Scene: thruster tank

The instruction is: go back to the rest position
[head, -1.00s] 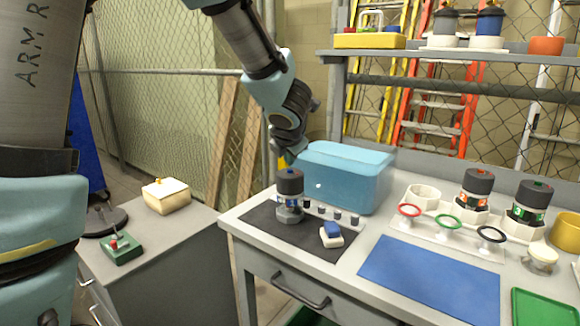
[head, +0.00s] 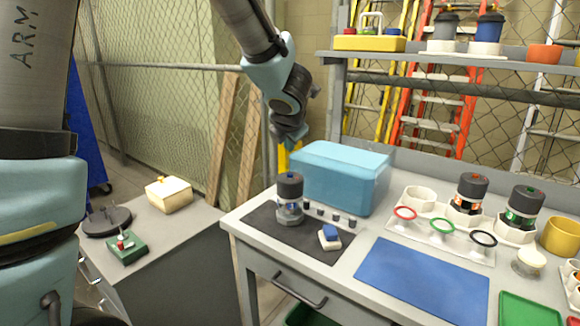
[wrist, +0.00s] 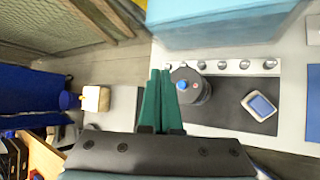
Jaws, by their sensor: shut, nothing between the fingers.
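My gripper (wrist: 158,102) shows in the wrist view with its two green fingers together, shut and empty. Below and a little right of the fingertips in that view is a dark-capped canister (wrist: 190,86) with a blue knob. In the head view my arm hangs over the back left of the bench, and its fingers are hard to make out. There the canister (head: 290,199) stands upright on a dark mat (head: 262,222), below the end of my arm and apart from it.
A blue box (head: 340,177) stands behind the mat. A small white and blue block (head: 329,237) lies on the mat. A rack with coloured rings (head: 442,226) and two more canisters is to the right. A low side cabinet (head: 180,245) stands left, beyond a gap.

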